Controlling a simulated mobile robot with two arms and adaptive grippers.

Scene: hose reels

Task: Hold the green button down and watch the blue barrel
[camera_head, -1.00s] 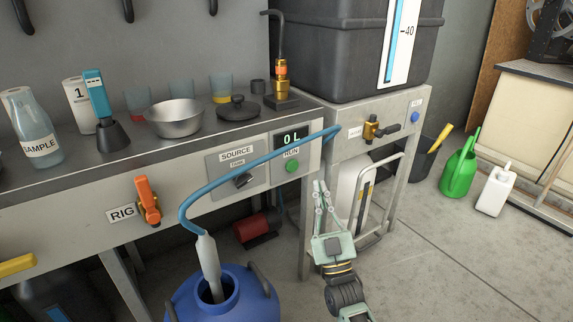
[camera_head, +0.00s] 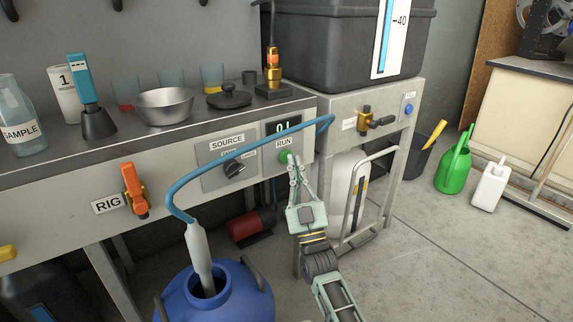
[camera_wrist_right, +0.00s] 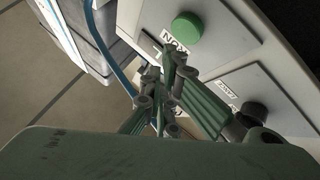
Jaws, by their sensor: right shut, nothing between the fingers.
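The green button (camera_head: 283,157) sits under the RUN label on the bench front panel; it also shows in the right wrist view (camera_wrist_right: 186,28). My right gripper (camera_head: 291,158) is shut and empty, its fingertips at the button's right edge in the head view. In the wrist view the fingertips (camera_wrist_right: 172,48) appear just short of the button, and I see no clear contact. The blue barrel (camera_head: 240,301) stands on the floor at bottom centre, cut off by the frame. A grey nozzle on the blue hose (camera_head: 195,183) goes into its open mouth. My left gripper is not in view.
The display (camera_head: 284,128) above RUN seems to read 0 L, partly covered by the hose. The SOURCE knob (camera_head: 234,168) is left of the button. A metal frame (camera_head: 372,200) stands right of my arm. A green can (camera_head: 453,170) stands on the floor further right.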

